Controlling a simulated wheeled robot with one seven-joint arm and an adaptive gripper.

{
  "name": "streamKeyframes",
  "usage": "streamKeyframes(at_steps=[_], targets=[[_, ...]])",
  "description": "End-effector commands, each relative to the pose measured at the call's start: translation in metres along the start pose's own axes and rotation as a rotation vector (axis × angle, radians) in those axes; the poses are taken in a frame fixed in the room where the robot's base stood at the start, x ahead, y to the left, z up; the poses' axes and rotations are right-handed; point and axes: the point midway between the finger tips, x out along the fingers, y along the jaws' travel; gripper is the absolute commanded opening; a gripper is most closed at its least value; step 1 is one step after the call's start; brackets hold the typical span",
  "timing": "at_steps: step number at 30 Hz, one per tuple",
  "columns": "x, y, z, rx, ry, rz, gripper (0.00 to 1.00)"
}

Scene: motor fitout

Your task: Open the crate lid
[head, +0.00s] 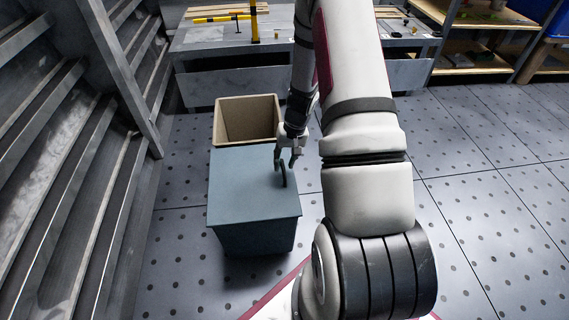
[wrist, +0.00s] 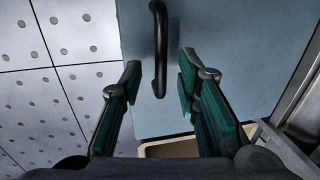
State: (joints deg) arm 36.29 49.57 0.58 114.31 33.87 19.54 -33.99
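A blue-grey crate (head: 252,238) stands on the floor, and its flat lid (head: 240,185) lies shut on top. A black bar handle (head: 284,181) is on the right part of the lid. My gripper (head: 289,160) is over the lid at the handle's far end. In the wrist view my gripper (wrist: 159,72) is open, its two green-padded fingers apart. The handle (wrist: 160,40) runs into the gap between the fingertips, with visible space on both sides. I cannot tell how high the fingertips are above the lid (wrist: 225,50).
An open tan box (head: 246,105) stands right behind the crate. A workbench (head: 215,85) with yellow tools (head: 254,25) is at the back. Metal stair-like racking (head: 60,150) is on the left, shelves (head: 480,45) at the back right. The floor to the right is clear.

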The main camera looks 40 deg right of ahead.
Motion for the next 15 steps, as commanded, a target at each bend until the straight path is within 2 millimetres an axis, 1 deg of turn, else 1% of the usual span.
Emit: streamKeyframes(at_steps=[8, 9, 11, 12, 13, 15], targets=[[0.0016, -0.0004, 0.0, -0.001, 0.0, 0.0, 0.3], [0.0015, -0.0004, 0.0, -0.001, 0.0, 0.0, 0.25], [0.0015, -0.0004, 0.0, -0.001, 0.0, 0.0, 0.12], [0.0015, -0.0004, 0.0, -0.001, 0.0, 0.0, 0.03], [0.0015, -0.0004, 0.0, -0.001, 0.0, 0.0, 0.0], [0.0015, -0.0003, 0.0001, -0.001, 0.0, 0.0, 0.0]])
